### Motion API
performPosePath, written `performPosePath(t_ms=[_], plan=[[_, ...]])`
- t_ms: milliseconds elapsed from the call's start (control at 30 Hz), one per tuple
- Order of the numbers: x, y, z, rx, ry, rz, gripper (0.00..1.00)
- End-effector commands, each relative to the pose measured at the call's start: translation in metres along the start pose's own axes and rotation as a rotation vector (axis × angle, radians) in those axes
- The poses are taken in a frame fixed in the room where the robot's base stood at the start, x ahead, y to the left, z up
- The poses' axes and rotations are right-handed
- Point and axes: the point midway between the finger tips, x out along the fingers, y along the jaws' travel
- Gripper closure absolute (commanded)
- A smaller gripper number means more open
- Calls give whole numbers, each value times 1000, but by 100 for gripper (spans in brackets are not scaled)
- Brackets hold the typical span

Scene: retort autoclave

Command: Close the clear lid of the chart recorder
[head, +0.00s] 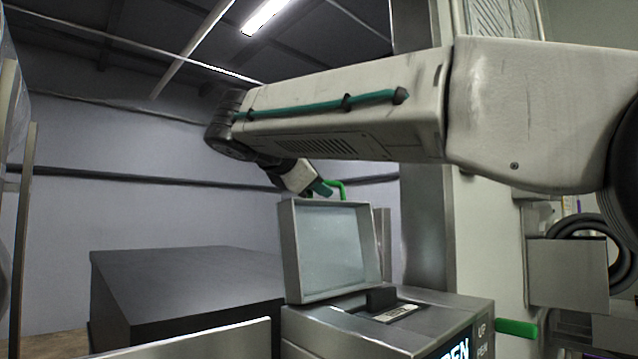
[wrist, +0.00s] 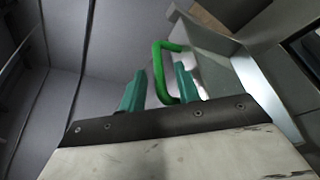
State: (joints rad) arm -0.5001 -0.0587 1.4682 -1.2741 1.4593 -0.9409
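The chart recorder (head: 455,305) is a grey metal box at the lower middle of the head view. Its clear lid (head: 333,250), a pale pane in a metal frame, stands raised and nearly upright at the recorder's rear left. A green bent handle (head: 341,188) shows at the lid's top edge; it also shows in the wrist view (wrist: 159,68).
A dark cabinet (head: 180,295) stands left of the recorder. A dark block (head: 381,298) sits on the recorder's top, in front of the lid. A green bar (head: 517,328) juts out at the right. A tall metal column (head: 425,230) rises behind. The space above the recorder's top is open.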

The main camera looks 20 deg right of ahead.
Motion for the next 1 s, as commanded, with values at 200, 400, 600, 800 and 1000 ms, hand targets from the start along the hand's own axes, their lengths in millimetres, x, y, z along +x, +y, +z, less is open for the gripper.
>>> performPosePath(t_ms=[200,400,600,800,1000], plan=[[8,0,1,1,-1,-1,68],[8,-1,1,1,-1,-1,84],[8,0,1,1,-1,0,100],[10,-1,5,3,-3,-2,100],[13,-4,11,6,-8,-8,100]])
